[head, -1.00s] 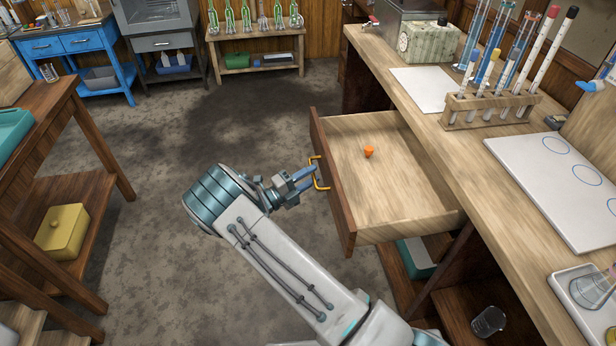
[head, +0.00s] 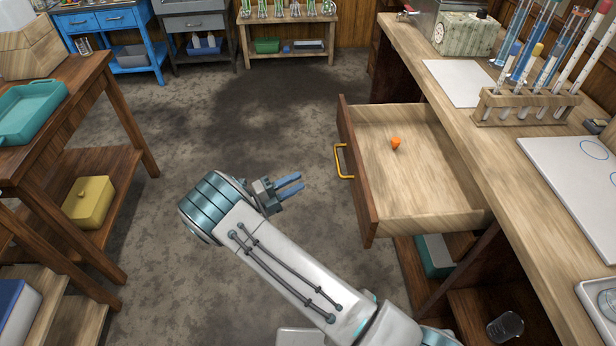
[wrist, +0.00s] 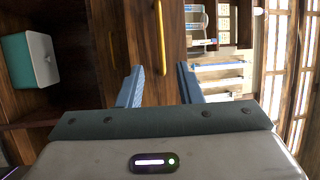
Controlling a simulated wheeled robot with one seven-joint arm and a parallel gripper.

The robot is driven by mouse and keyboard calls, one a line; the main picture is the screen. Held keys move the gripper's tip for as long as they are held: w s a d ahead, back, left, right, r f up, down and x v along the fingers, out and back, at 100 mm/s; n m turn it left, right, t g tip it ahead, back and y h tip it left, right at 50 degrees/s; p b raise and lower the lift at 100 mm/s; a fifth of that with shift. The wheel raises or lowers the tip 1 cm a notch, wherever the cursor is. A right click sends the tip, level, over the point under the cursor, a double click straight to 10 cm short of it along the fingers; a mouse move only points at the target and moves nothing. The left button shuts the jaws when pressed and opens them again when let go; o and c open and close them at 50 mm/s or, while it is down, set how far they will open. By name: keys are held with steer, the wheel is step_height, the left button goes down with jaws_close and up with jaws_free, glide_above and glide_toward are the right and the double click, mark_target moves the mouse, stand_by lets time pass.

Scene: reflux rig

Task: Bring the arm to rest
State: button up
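My gripper (head: 289,185) is in the middle of the head view, over the floor and to the left of the open drawer (head: 372,214). Its two blue fingers are apart with nothing between them, and it is clear of the yellow drawer handle (head: 343,161). In the wrist view the open fingers (wrist: 160,86) point at the drawer front, and the handle (wrist: 160,38) shows ahead of them, apart from them. The drawer is pulled out from under the bench. A small orange object (head: 396,143) lies inside it.
The wooden bench (head: 465,140) on the right carries a test-tube rack (head: 525,106) and a white board (head: 575,180). A teal box (head: 436,256) sits below the drawer. A brown table (head: 75,110) stands on the left. The floor (head: 240,125) between is clear.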

steer(key=shift+s+a+f, duration=0.1)
steer(key=shift+s+a, duration=0.2)
steer(key=shift+a, duration=0.15)
steer(key=s+d+r+m+g+y+p, duration=0.2)
steer(key=s+d+r+m+g+y, duration=0.3)
steer(key=d+r+m, duration=0.45)
steer(key=s+d+r+m+g+y+p, duration=0.25)
steer(key=d+r+m+g, duration=0.35)
steer(key=d+r+m, duration=0.4)
steer(key=s+d+r+m+t+y+p, duration=0.1)
steer(key=s+r+m+t+y, duration=0.1)
steer(key=s+r+m+y, duration=0.3)
steer(key=s+d+r+m+t+y+p, duration=0.1)
steer(key=s+r+m+y, duration=0.4)
steer(key=s+m, duration=0.7)
steer(key=d+m+t, duration=0.1)
steer(key=m, duration=0.5)
steer(key=shift+s+p, duration=0.25)
steer(key=shift+p, duration=0.15)
